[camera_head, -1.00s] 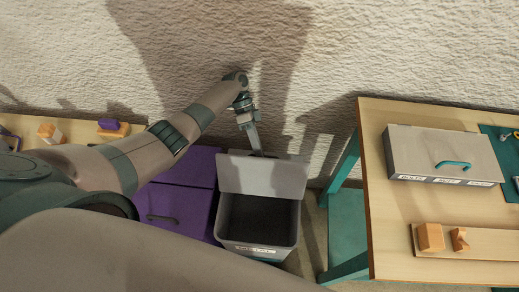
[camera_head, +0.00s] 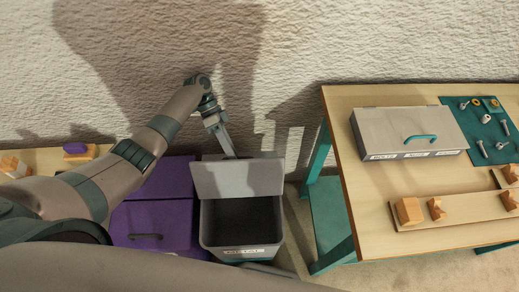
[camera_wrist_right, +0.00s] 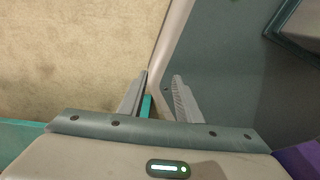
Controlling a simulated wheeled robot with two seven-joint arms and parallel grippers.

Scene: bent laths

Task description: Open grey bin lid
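The grey bin (camera_head: 241,238) stands on the floor against the wall, its dark inside showing. Its lid (camera_head: 238,178) is swung up and stands open at the back of the bin. My left gripper (camera_head: 229,150) reaches down behind the lid's top edge; its fingertips are hidden or too small to judge, and I cannot tell whether they touch the lid. My right gripper (camera_wrist_right: 159,88) shows only in the right wrist view, with its two fingers apart and nothing clearly held.
A purple bin (camera_head: 155,222) with a dark handle stands just left of the grey bin. A wooden table (camera_head: 375,220) on teal legs is at right, carrying a grey box (camera_head: 407,130) with a teal handle. Rough wall rises close behind.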

